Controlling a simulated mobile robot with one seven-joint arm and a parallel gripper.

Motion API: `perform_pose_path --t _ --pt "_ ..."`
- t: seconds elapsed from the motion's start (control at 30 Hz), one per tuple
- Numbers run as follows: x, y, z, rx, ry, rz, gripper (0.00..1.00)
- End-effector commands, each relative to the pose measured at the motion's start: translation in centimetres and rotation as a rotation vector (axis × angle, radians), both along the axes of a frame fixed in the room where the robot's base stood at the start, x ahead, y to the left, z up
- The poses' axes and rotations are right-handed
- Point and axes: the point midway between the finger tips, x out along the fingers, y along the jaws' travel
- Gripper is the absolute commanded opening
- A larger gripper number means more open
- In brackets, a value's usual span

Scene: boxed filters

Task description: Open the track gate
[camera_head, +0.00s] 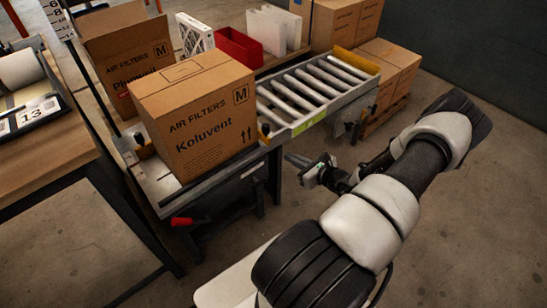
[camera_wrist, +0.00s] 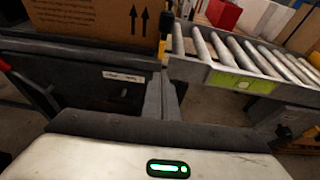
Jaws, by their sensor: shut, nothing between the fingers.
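The roller track (camera_head: 305,92) runs to the back right from the bench that holds the Koluvent box (camera_head: 195,115). A small yellow and black piece (camera_head: 264,131) stands between box and rollers, and shows upright in the wrist view (camera_wrist: 163,47). I cannot tell whether this is the track gate. A yellow bar (camera_head: 353,61) crosses the track's far end. My gripper (camera_head: 289,157) is shut and empty, apart from the track's near side. In the wrist view its fingers (camera_wrist: 161,98) point towards the track edge, below the yellow and black piece.
A red handle (camera_head: 188,221) sticks out under the bench front. A green label (camera_head: 310,123) marks the track side. An open Plugveil carton (camera_head: 125,55), a red bin (camera_head: 238,47) and stacked cartons (camera_head: 388,68) stand behind. The floor in front of the track is mostly clear.

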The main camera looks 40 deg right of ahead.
Motion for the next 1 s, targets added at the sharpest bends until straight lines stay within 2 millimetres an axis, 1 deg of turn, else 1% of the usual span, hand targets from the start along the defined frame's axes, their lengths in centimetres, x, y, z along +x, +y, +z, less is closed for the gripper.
perform_pose_path --t 0.03,0.17,0.4,0.6,0.7,0.8,1.0 --pt "-0.1 -0.1 -0.6 0.012 -0.001 -0.015 0.0" --pt "1.0 -0.1 -1.0 0.016 -0.002 -0.019 0.0" --pt "5.1 0.3 -2.6 0.014 -0.002 -0.015 0.0" --pt "7.9 0.5 -3.5 0.013 0.0 -0.015 0.0" --pt "8.7 0.5 -3.7 0.012 0.0 -0.016 0.0" --pt "9.1 0.6 -3.7 0.013 0.0 -0.015 0.0" --pt "9.2 0.6 -3.7 0.012 0.001 -0.016 0.0"
